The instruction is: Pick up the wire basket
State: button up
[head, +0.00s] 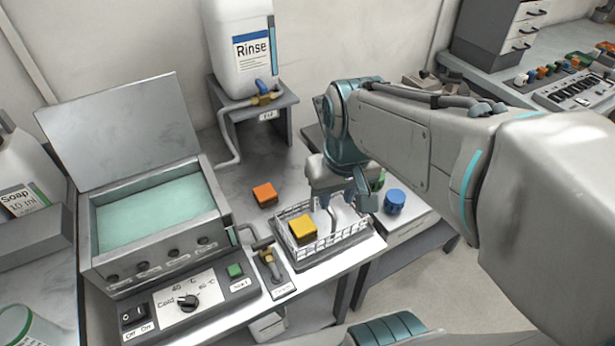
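The wire basket (345,238) stands on a tray at the front right of the grey counter. A yellow block (302,229) sits inside its left part. A thin grey upright piece, perhaps the basket's handle, shows in it below my gripper. My gripper (338,202) points down over the basket's right half. Its fingers look spread apart, with nothing clearly held between them. Whether a finger touches the basket cannot be told. My gripper and arm hide part of the basket's back right.
An open bath (101,256) of green liquid stands left, with a control panel (213,292) in front. An orange block (264,194) lies behind the basket. A blue knob-like object (394,201) is to the right. A Rinse jug (240,60) stands on a raised shelf behind.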

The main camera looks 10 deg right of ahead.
jog(key=w+r+n+g+b, duration=0.1)
jog(key=w+r+n+g, duration=0.1)
jog(key=w, duration=0.5)
notch_tip(320, 180, down, 8)
jog(key=shift+d+f+b, duration=0.15)
jog(key=shift+b, duration=0.25)
jog(key=shift+w+f, duration=0.2)
jog(key=shift+f, duration=1.1)
jog(key=shift+w+f, duration=0.15)
jog(key=shift+f, duration=1.15)
grip_shut()
